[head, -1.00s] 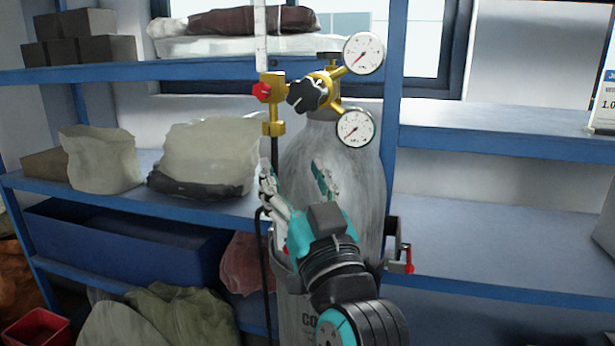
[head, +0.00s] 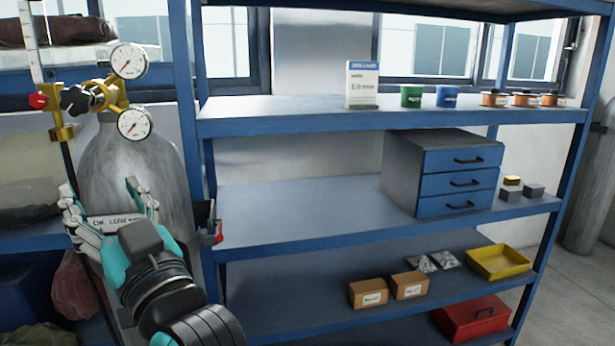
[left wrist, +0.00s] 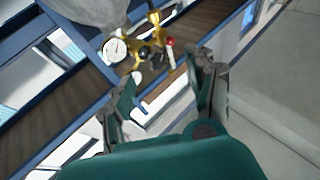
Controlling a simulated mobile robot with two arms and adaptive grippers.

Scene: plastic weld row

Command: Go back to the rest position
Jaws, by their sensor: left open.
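My left gripper (head: 102,196) is open, its two fingers apart, in front of the grey gas cylinder (head: 135,165) in the head view. A white label strip (head: 112,222) reading "OK LOW" shows between the fingers; I cannot tell what it is fixed to. The brass regulator (head: 98,97) with two round gauges (head: 128,60) sits on top of the cylinder. In the left wrist view the open fingers (left wrist: 164,88) have nothing visible between them, and the regulator (left wrist: 140,50) and a gauge (left wrist: 116,48) show beyond. My right gripper is not in view.
A blue shelf rack (head: 350,118) fills the middle and right. It holds a drawer cabinet (head: 400,170), small tins (head: 411,96), a sign card (head: 362,84), boxes (head: 368,293), a yellow tray (head: 497,262) and a red box (head: 470,318). Bare floor (head: 570,290) shows at right.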

